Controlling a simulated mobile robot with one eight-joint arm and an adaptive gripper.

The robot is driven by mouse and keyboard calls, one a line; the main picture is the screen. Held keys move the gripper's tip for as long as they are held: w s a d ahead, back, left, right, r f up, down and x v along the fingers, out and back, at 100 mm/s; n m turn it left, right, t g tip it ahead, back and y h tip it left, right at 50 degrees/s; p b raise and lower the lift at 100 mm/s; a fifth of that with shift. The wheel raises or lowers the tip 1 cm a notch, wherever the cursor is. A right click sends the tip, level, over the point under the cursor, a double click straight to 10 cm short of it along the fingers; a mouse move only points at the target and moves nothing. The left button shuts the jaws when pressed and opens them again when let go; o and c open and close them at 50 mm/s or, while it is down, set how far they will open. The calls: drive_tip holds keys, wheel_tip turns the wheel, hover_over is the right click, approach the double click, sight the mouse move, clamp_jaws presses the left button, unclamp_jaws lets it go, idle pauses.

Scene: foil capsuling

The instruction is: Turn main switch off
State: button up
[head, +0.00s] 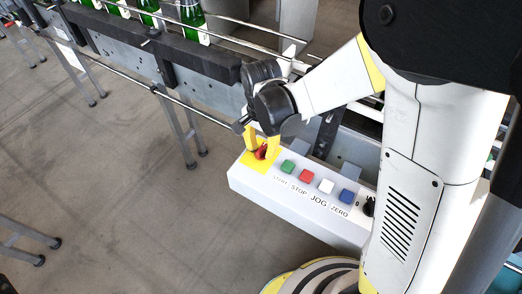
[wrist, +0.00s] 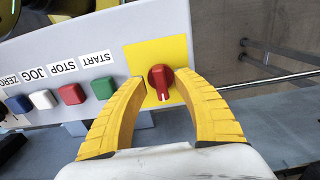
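The main switch is a red rotary knob (wrist: 161,77) on a yellow plate (wrist: 158,52) at the end of the white control box. Its white mark points toward my gripper in the wrist view. In the head view the knob (head: 262,152) is partly hidden by my gripper (head: 261,148). In the wrist view my gripper (wrist: 161,84) is open, with one yellow finger on each side of the knob. Gaps show between the fingers and the knob, so nothing is held.
The control box (head: 240,180) also carries green (head: 288,167), red (head: 306,176), white (head: 326,186) and blue (head: 347,196) buttons beside the switch. A conveyor (head: 200,58) with green bottles (head: 191,14) runs behind.

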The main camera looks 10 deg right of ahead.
drive_tip(key=shift+f, duration=0.35)
drive_tip(key=shift+w, duration=0.1)
clamp_jaws()
